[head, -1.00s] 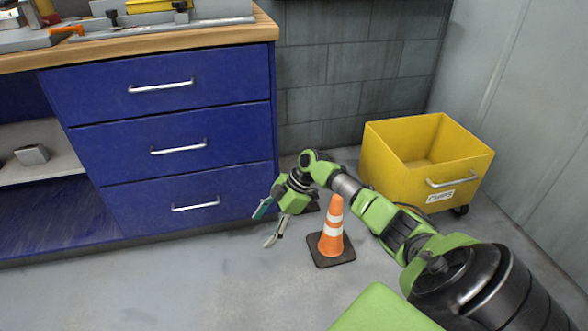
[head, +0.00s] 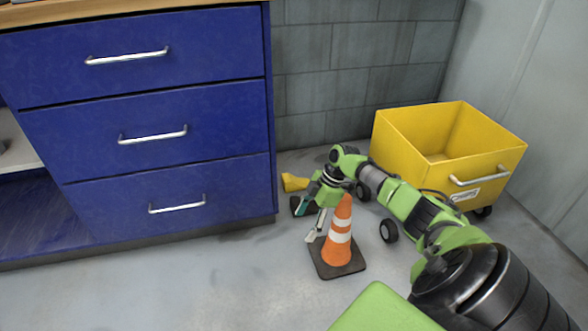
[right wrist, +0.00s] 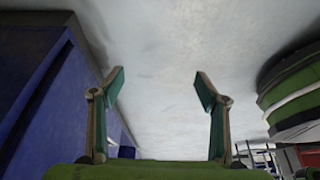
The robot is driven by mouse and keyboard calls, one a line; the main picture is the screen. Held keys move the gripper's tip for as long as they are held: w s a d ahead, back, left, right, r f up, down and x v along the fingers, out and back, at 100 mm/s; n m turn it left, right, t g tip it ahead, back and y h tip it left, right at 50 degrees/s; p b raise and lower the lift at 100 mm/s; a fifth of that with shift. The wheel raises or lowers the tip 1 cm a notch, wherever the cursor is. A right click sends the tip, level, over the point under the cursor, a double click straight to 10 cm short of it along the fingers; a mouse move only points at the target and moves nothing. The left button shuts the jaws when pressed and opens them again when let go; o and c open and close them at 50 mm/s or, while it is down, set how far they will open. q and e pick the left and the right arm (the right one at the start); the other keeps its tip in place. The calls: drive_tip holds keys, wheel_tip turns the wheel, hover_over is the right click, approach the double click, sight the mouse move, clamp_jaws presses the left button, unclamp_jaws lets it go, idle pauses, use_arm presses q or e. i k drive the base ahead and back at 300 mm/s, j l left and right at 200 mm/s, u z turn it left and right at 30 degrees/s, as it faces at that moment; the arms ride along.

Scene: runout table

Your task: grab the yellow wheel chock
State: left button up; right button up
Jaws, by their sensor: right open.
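The yellow wheel chock (head: 294,182) lies on the floor by the right end of the blue cabinet, close to the wall. Part of it may be hidden behind my right gripper in the head view. My right gripper (head: 309,222) is in front of the chock and a little to its right, between it and the traffic cone. It is open, with its fingers pointing down and left. In the right wrist view the fingers (right wrist: 160,92) are spread with only bare grey floor between them; the chock does not show there. My left gripper is not in view.
An orange and white cone (head: 338,240) stands right beside my right gripper. The blue drawer cabinet (head: 150,130) is on the left, a yellow wheeled bin (head: 440,160) on the right. The front floor is clear.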

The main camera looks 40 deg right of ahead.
sight(290, 183)
drive_tip(key=i+l, duration=0.55)
drive_tip(key=l, duration=0.25)
drive_tip(key=i+l, duration=0.55)
drive_tip(key=l, duration=0.3)
